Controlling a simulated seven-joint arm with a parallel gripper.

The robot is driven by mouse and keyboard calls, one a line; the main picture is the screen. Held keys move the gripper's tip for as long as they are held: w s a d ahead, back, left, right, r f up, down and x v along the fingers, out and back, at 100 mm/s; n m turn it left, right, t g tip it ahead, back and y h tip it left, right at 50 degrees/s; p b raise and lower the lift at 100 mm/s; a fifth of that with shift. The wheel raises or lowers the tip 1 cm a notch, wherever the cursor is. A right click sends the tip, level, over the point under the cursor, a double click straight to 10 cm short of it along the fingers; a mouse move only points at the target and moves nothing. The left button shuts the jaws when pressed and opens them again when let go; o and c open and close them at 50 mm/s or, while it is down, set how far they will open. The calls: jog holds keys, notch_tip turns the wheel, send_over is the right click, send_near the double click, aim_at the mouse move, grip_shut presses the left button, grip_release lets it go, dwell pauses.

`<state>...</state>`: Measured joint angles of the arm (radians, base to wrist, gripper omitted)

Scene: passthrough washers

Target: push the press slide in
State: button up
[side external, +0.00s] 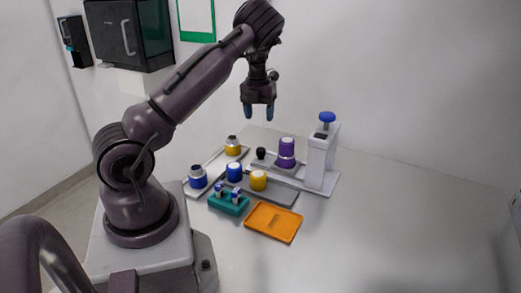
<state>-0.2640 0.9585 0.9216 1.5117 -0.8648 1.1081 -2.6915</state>
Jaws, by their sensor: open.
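The press (320,158) is a white upright body with a blue knob (327,117) on top, standing on a pale base plate (318,190). The press slide (272,162) is a grey plate on that base, left of the upright body, with a black knob (261,153) at its left end. A purple stacked cylinder (287,152) stands upright on the slide, beside the press body rather than under the blue knob. My gripper (258,114) is open and empty, pointing down, high above and left of the slide. It touches nothing.
A pale tray (214,170) holds a blue and a yellow silver-topped part. A grey tray (286,196) holds blue and yellow white-topped cylinders. A teal block (228,203) and an orange tray (272,222) lie in front. The table's right side is clear.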

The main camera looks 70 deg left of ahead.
aim_at(261, 149)
notch_tip(261, 149, down, 13)
jog(key=shift+w+d+r, duration=0.1)
jog(key=shift+w+d, duration=0.05)
dwell(0.4)
grip_shut()
jog(key=w+d, duration=0.8)
jog(key=shift+w+d, duration=0.15)
jog(key=shift+d, duration=0.05)
